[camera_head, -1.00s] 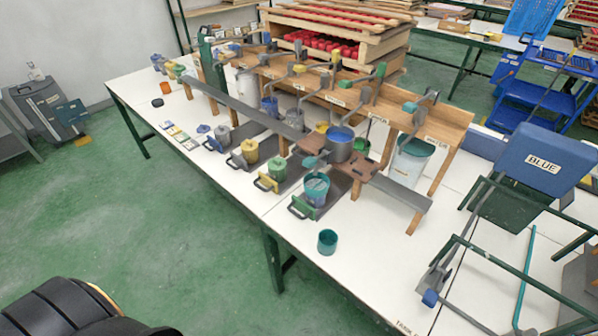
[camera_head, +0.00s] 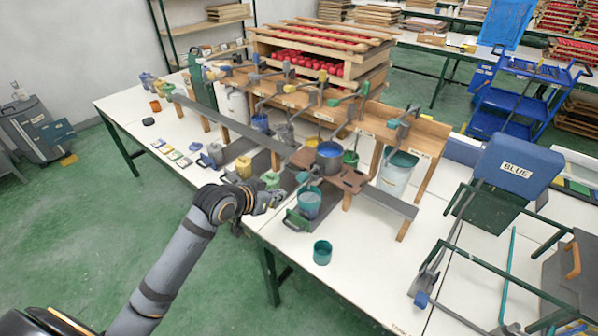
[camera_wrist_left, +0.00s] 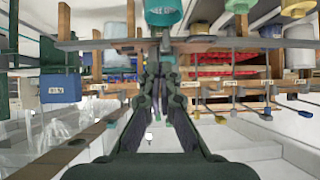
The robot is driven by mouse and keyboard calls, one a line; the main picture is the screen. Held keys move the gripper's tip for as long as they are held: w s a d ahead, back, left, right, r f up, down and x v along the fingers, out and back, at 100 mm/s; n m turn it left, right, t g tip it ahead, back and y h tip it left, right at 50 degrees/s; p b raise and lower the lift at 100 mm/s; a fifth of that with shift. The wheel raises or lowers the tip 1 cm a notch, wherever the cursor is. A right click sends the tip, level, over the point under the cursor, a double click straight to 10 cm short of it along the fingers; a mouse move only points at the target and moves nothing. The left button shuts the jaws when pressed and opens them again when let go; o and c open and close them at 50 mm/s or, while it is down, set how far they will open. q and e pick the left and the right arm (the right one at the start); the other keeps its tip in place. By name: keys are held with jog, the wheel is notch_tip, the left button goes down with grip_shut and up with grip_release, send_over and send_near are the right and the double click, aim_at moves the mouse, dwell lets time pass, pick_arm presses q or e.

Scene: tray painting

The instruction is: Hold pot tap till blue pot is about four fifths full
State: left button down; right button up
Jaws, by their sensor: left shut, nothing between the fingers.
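A grey pot with blue contents (camera_head: 330,158) stands on a brown stand (camera_head: 345,182) in the head view; I cannot tell its exact level. A small teal tap handle (camera_head: 303,177) is at the stand's left edge. Below it a teal cup (camera_head: 309,206) stands on a dark tray. My left gripper (camera_head: 280,197) is shut and empty, just left of that cup and apart from the tap handle. In the left wrist view the shut fingers (camera_wrist_left: 163,75) point toward the rack, with a teal cup-like shape (camera_wrist_left: 163,14) at the top edge. My right gripper is out of view.
A wooden rack (camera_head: 420,135) with several taps runs along the table. Several coloured pots, such as a yellow one (camera_head: 243,168), line the front. A separate teal cup (camera_head: 322,252) stands near the table edge.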

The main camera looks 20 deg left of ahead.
pick_arm(q)
jog(key=w+r+t+h, duration=0.1)
jog(key=w+r, duration=0.3)
jog(key=r, duration=0.3)
jog(key=shift+w+a+t, duration=0.15)
jog(key=shift+a+t, duration=0.15)
jog(key=shift+a, duration=0.05)
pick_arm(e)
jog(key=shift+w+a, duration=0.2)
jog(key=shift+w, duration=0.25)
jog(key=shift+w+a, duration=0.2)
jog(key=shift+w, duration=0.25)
pick_arm(q)
jog(key=p, duration=0.2)
send_over(299, 177)
jog(key=f, duration=0.4)
jog(key=shift+w+d, duration=0.15)
jog(key=shift+w, duration=0.2)
jog(key=f, duration=0.1)
jog(key=f+p, duration=0.1)
jog(key=f, duration=0.1)
jog(key=shift+s+f, duration=0.25)
jog(key=shift+f, duration=0.05)
jog(key=shift+s+a+f, duration=0.15)
jog(key=shift+a+f, duration=0.05)
jog(key=shift+f, duration=0.15)
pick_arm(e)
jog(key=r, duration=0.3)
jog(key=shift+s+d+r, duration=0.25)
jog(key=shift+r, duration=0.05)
